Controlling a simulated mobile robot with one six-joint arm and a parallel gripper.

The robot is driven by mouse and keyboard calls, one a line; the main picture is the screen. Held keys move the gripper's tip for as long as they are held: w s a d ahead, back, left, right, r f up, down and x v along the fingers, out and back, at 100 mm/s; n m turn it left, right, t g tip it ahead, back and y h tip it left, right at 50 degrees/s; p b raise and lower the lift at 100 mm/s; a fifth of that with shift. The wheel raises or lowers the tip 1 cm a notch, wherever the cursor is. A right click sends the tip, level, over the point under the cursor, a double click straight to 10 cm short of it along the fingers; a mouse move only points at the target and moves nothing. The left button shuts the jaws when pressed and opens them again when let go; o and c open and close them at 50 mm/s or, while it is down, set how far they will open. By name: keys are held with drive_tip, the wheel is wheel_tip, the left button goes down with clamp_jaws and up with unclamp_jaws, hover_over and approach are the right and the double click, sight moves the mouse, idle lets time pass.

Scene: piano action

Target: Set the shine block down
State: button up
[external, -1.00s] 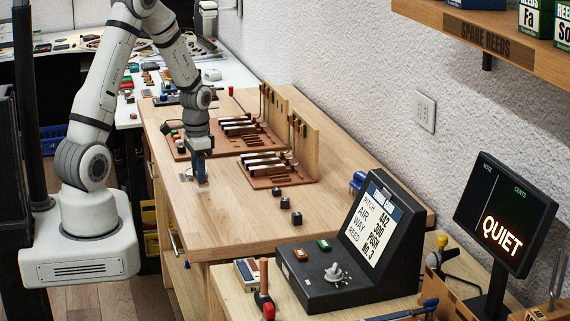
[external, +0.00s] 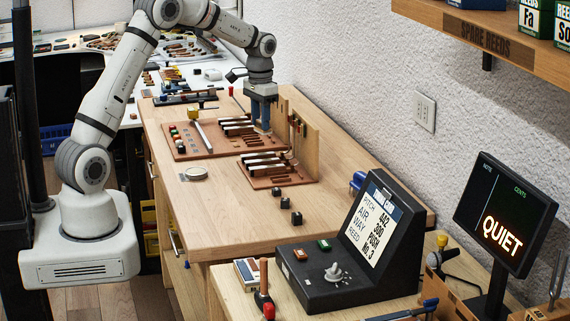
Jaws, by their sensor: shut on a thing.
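My gripper (external: 261,125) points down with its blue fingers shut on the shine block. The block is too small and too covered by the fingers to make out. The gripper is over the right end of the far brown mat (external: 197,147), close to the upright wooden panel. I cannot tell whether the block touches the surface below.
The near brown mat (external: 304,177) holds several dark-and-white keys. Tools hang on the upright wooden panel (external: 312,143). Small dark blocks (external: 285,203) stand in front. The bench's left front is clear.

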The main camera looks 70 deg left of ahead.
drive_tip(key=w+d+r+n, duration=0.1)
drive_tip(key=w+d, duration=0.1)
drive_tip(key=w, duration=0.6)
drive_tip(key=w+d+r+n, duration=0.1)
drive_tip(key=w+d+r, duration=0.1)
drive_tip(key=w, duration=0.6)
drive_tip(key=w+d+f+p, duration=0.1)
drive_tip(key=w+d+f, duration=0.2)
drive_tip(key=w+f, duration=0.4)
drive_tip(key=shift+m, duration=0.4)
drive_tip(key=f, duration=0.3)
drive_tip(key=f+p, duration=0.1)
drive_tip(key=f, duration=0.2)
drive_tip(key=f+p, duration=0.1)
drive_tip(key=f, duration=0.3)
drive_tip(key=shift+s+d, duration=0.15)
drive_tip(key=shift+d, duration=0.1)
drive_tip(key=shift+f, duration=0.15)
drive_tip(key=o, duration=1)
drive_tip(key=shift+c, duration=0.2)
